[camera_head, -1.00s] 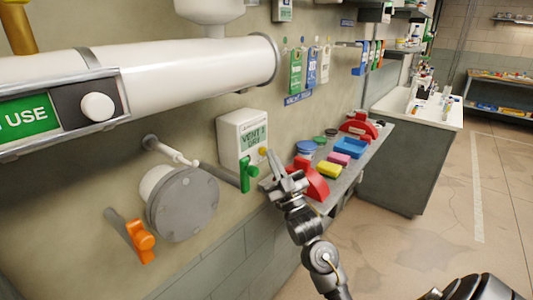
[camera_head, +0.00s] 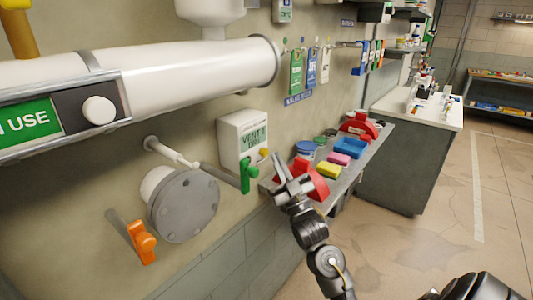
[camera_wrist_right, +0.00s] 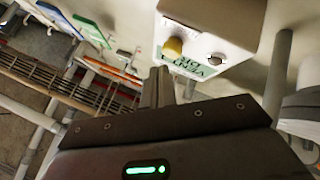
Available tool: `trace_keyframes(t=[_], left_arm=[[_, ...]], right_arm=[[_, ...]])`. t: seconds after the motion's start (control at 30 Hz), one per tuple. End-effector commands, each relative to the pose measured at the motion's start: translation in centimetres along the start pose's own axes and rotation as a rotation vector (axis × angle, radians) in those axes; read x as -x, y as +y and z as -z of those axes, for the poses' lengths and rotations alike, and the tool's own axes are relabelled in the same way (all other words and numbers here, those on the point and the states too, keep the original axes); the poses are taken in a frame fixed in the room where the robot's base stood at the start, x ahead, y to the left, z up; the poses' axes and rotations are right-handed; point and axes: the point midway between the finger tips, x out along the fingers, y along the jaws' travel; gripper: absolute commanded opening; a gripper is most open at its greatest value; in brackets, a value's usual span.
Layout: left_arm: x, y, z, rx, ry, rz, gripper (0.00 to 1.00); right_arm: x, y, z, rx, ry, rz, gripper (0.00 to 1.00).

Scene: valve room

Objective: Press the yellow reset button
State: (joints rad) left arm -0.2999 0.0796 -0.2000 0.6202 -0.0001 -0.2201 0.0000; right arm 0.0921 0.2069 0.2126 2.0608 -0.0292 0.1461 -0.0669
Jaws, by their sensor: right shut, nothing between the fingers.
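The yellow button (camera_head: 263,152) is on the lower right of the white control box (camera_head: 227,142) on the wall. It also shows in the right wrist view (camera_wrist_right: 172,47), beside a small dark knob (camera_wrist_right: 217,59). My right gripper (camera_head: 278,163) is shut and empty, just right of and below the button in the head view. In the wrist view its fingertips (camera_wrist_right: 158,74) point toward the box's button face. A gap shows between the fingertips and the button in both views. My left gripper is out of view.
A green valve handle (camera_head: 246,175) sticks out just below the box. A shelf (camera_head: 268,184) to the right holds red, yellow, pink and blue items. Tags hang above it. A flanged pipe end and an orange handle (camera_head: 143,241) lie to the left.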

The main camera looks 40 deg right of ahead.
Motion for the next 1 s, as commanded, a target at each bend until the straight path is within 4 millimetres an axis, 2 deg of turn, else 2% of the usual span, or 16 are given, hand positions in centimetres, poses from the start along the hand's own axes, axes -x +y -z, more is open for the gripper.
trace_keyframes(t=[0.23, 0.7, 1.0], left_arm=[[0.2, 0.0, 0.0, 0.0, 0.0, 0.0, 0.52], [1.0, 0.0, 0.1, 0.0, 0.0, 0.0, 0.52], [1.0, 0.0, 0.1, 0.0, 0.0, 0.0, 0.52]], right_arm=[[0.4, 0.3, 0.3, 0.0, -0.001, 0.0, 0.0], [3.3, 2.4, 2.4, 0.001, 0.0, 0.0, 0.0], [3.5, 2.5, 2.5, 0.0, 0.0, 0.0, 0.0]])
